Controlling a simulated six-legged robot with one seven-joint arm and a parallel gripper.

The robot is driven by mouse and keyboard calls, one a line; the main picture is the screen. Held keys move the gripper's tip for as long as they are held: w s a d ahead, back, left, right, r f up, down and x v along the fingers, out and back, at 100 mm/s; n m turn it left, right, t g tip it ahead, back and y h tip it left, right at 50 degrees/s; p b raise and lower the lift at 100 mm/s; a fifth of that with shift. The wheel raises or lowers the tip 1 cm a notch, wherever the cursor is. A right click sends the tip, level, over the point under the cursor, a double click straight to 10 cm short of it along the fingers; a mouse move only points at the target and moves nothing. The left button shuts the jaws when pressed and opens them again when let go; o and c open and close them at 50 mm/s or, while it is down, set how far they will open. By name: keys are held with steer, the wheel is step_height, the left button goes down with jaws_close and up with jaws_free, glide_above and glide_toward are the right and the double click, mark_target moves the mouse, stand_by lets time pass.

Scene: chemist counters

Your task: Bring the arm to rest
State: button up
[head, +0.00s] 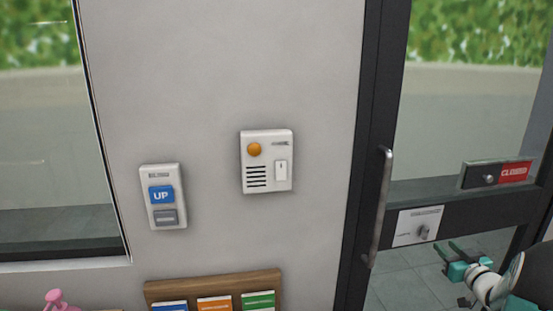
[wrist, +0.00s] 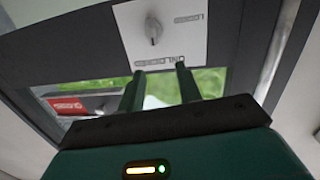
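My gripper (head: 447,248) is at the lower right of the head view, in front of the glass door. It is teal with dark fingers. In the wrist view its two fingers (wrist: 160,72) stand apart with nothing between them, so it is open and empty. Ahead of the fingers is a white lock plate (wrist: 160,35) with a grey turn knob on the door's dark crossbar. The same lock plate shows in the head view (head: 417,228), just above and left of the gripper. I see no contact between them.
The dark-framed door has a vertical metal handle (head: 379,205) and a red closed sign (head: 514,173). The wall carries a switch box with a blue UP button (head: 161,195) and an intercom box (head: 267,161). A wooden rack (head: 213,286) is below.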

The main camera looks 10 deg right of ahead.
steer(key=s+a+r+m+g+h, duration=0.1)
steer(key=a+r+g+h, duration=0.1)
steer(key=a+r, duration=0.5)
steer(key=a+r+m+g+h, duration=0.1)
steer(key=a+r+g+h, duration=0.2)
steer(key=a, duration=0.7)
steer(key=s+a+f+n+g+y, duration=0.2)
steer(key=s+a+g+y, duration=0.4)
steer(key=s+a, duration=1.7)
steer(key=shift+s+a+f+g, duration=0.2)
steer(key=shift+a+f+g, duration=0.1)
steer(key=shift+a+f, duration=0.4)
